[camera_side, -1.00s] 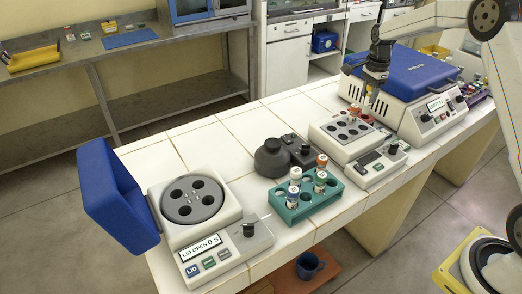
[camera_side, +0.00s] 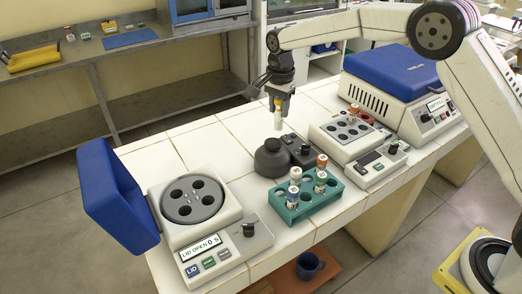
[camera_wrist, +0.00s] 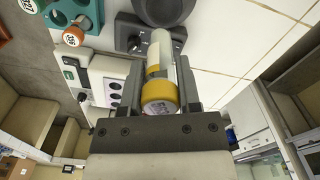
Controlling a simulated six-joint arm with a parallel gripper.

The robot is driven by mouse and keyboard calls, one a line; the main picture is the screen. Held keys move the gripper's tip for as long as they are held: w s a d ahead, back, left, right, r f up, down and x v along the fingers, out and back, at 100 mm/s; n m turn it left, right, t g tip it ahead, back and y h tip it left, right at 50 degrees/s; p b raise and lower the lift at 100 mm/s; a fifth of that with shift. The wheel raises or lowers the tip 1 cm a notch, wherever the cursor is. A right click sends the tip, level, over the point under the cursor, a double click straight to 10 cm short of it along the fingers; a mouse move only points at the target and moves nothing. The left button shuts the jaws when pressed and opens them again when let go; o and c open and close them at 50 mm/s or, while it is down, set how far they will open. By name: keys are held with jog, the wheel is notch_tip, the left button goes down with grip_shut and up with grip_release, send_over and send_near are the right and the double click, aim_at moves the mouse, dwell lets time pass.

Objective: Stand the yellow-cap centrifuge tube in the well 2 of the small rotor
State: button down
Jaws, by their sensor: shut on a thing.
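My gripper (camera_side: 279,97) is shut on the yellow-cap centrifuge tube (camera_side: 278,120), which hangs upright below it, above the bench near the dark mixer. In the wrist view the tube's yellow cap (camera_wrist: 160,97) sits between the fingers and its pale body points away from the camera. The small rotor (camera_side: 193,199) is a grey disc with several dark, empty-looking wells in the white centrifuge at the front left. Its blue lid (camera_side: 115,195) stands open and the display reads "LID OPEN". The well numbers cannot be read. My gripper is up and to the right of the rotor, well apart from it.
A dark round mixer (camera_side: 272,158) stands below the tube. A teal rack (camera_side: 303,211) holds several capped tubes. A white block with dark wells (camera_side: 347,132) and a closed blue-lidded centrifuge (camera_side: 391,72) stand to the right. Bare tiles lie between mixer and rotor.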

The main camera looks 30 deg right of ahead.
jog(key=s+a+n, duration=0.2)
jog(key=s+a, duration=0.1)
jog(key=a, duration=0.9)
jog(key=s+a+n, duration=0.3)
jog(key=s+a, duration=0.1)
jog(key=a, duration=0.9)
jog(key=shift+s+a+r+n, duration=0.25)
jog(key=shift+a+r+n, duration=0.05)
jog(key=shift+r, duration=0.15)
jog(key=shift+f, duration=0.1)
jog(key=shift+f, duration=2.8)
jog(key=shift+f, duration=0.45)
jog(key=shift+f, duration=0.7)
jog(key=shift+f, duration=0.45)
jog(key=shift+f, duration=1.15)
